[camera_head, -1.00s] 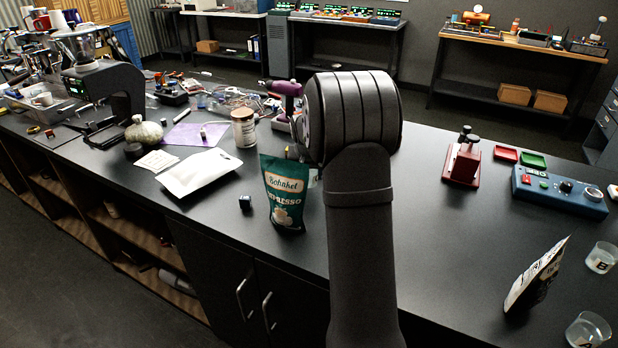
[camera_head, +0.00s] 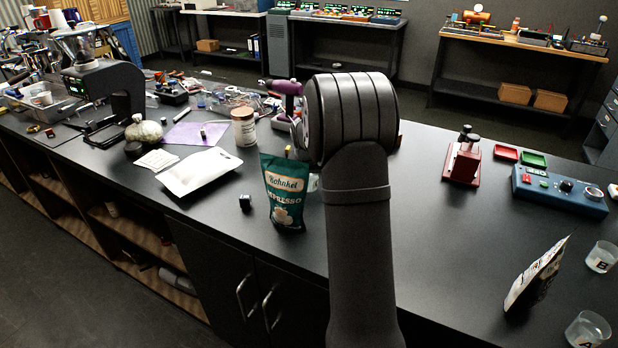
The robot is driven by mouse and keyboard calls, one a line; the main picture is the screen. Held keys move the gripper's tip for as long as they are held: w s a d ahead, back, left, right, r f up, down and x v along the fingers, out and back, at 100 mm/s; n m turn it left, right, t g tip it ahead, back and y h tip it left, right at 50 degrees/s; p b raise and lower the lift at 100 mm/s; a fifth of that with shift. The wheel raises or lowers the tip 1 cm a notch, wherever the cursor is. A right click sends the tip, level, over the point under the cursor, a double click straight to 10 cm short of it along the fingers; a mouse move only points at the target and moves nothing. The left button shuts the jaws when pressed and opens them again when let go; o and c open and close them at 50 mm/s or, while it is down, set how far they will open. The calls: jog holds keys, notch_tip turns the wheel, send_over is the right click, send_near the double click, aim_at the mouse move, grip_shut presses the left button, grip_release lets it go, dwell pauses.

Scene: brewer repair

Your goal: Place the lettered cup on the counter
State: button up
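Two small clear cups stand on the dark counter (camera_head: 450,270) at the right edge. One cup (camera_head: 602,257) bears a letter B. The nearer cup (camera_head: 587,330) bears a letter that looks like A. Both look upright and apart from each other. My arm rises through the middle of the view, and its thick joint hides the counter behind it. My gripper does not show, so I cannot see whether it holds anything.
A green coffee bag (camera_head: 286,195) stands left of my arm. A dark bag (camera_head: 537,275) leans near the cups. A red device (camera_head: 463,160) and a blue control box (camera_head: 558,192) stand at the back right. The counter between my arm and the dark bag is clear.

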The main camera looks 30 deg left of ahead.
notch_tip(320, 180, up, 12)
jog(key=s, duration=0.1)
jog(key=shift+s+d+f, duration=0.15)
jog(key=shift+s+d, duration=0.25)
send_over(309, 190)
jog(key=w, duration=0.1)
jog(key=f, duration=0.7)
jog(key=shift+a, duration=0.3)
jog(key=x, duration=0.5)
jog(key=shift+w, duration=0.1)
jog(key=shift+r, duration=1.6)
